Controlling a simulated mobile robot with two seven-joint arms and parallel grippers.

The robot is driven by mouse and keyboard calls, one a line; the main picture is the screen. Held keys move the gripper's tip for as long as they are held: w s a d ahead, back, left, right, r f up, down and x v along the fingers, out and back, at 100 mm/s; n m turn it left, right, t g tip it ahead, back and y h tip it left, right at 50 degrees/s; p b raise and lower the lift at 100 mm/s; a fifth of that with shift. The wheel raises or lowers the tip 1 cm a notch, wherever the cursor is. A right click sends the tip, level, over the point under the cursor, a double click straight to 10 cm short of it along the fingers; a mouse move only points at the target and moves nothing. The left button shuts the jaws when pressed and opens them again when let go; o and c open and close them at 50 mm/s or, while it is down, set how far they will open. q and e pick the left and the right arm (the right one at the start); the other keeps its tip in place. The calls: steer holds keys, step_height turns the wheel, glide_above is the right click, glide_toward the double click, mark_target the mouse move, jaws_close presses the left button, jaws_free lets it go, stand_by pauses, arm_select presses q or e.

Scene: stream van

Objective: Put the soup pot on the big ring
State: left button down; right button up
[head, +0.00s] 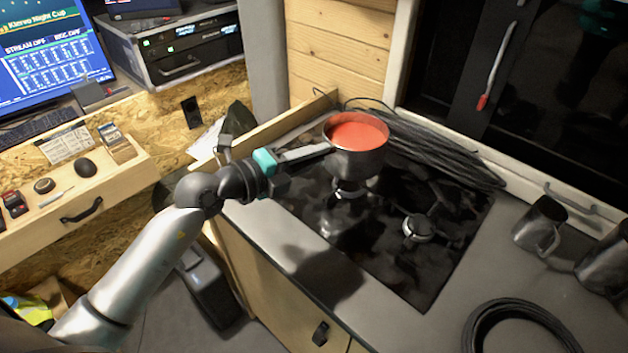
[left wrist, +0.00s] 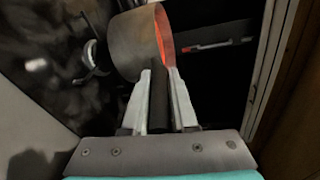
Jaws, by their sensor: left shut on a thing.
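The soup pot (head: 362,163) is a dark metal pot filled with red soup, and it is upright. My left gripper (head: 326,149) is shut on its handle, which points left. The left wrist view shows the fingers (left wrist: 159,100) on both sides of the dark handle and the pot wall (left wrist: 132,45) beyond. The pot is over the far left part of the black hob (head: 385,262), seemingly a little above a burner ring (head: 348,190). That ring also shows in the wrist view (left wrist: 94,60). A second ring (head: 417,229) is bare, nearer and to the right. Which ring is bigger is unclear.
A bundle of black cable (head: 440,150) lies along the hob's back edge. Two dark metal mugs (head: 540,222) (head: 606,262) stand at the right. A coiled black cable (head: 520,308) lies at the front right. A low wooden edge (head: 280,130) runs left of the pot.

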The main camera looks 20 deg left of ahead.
arm_select(q)
steer(key=shift+w+f+b, duration=0.1)
steer(key=shift+f+b, duration=0.9)
steer(key=shift+f, duration=1.3)
steer(key=c, duration=0.7)
jaws_free()
steer(key=shift+f, duration=0.2)
steer(key=v, duration=1.2)
steer(key=shift+b, duration=0.3)
steer(key=shift+r, duration=0.15)
